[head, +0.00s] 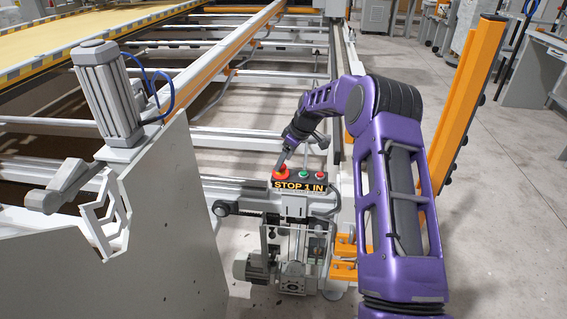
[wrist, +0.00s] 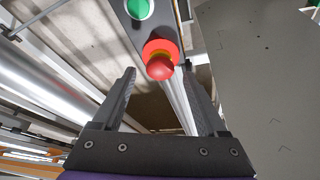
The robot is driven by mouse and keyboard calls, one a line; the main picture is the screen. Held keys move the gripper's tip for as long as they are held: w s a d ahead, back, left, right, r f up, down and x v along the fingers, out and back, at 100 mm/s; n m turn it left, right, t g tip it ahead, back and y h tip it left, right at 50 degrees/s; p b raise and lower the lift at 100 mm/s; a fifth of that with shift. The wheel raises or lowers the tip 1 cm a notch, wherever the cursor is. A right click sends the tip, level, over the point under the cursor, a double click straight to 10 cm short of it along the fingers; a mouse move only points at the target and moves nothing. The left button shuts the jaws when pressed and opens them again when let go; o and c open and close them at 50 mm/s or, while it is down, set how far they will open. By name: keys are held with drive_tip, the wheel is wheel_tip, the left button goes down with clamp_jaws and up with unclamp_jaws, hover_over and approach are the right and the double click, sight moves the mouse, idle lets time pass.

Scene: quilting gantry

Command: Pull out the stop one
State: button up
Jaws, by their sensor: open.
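The red stop button (head: 280,172) sits at the left end of a small dark control box (head: 314,184) labelled "STOP 1 IN". In the wrist view the red button (wrist: 160,62) shows as a mushroom head on a wider red collar. My gripper (head: 285,156) is just above the button at the end of my purple arm. In the wrist view my gripper (wrist: 158,72) is open, with one finger on each side of the button. I see gaps between the fingers and the button, and nothing is held.
A green button (head: 304,174) and a smaller red one (head: 318,175) are on the same box. A grey motor (head: 108,95) and a large grey panel (head: 175,225) stand at the left. An orange post (head: 470,95) is at the right, with open floor beyond it.

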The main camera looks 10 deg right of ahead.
drive_tip(key=shift+w+a+f, duration=0.2)
drive_tip(key=shift+f, duration=0.45)
